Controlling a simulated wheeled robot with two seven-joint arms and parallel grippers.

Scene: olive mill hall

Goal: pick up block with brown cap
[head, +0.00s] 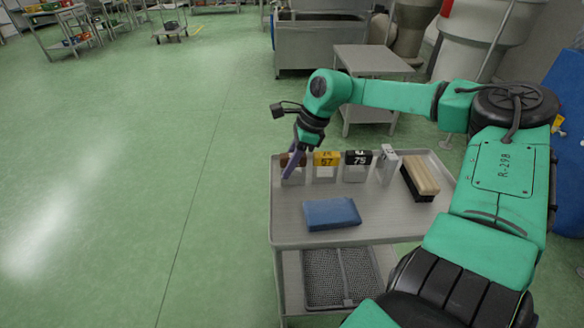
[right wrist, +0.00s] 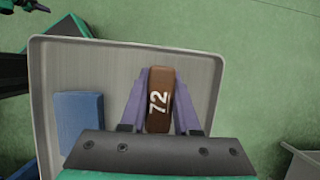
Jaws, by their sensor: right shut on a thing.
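The block with the brown cap (head: 292,167) stands at the far left corner of the grey cart top. In the right wrist view its brown cap (right wrist: 160,95) carries the white number 72. My right gripper (head: 290,164) reaches down over it, and in the right wrist view the purple fingers (right wrist: 160,100) lie along both sides of the cap, shut on it. In the head view the fingers partly hide the block. I cannot tell whether it is lifted off the cart. My left gripper is not in view in the head view.
On the cart (head: 285,228), a yellow-capped block (head: 326,164), a black-capped block (head: 357,165) and a white-grey block (head: 386,165) stand to the right. A brush (head: 420,178) and a blue pad (head: 331,213) lie nearby. The floor to the left is clear.

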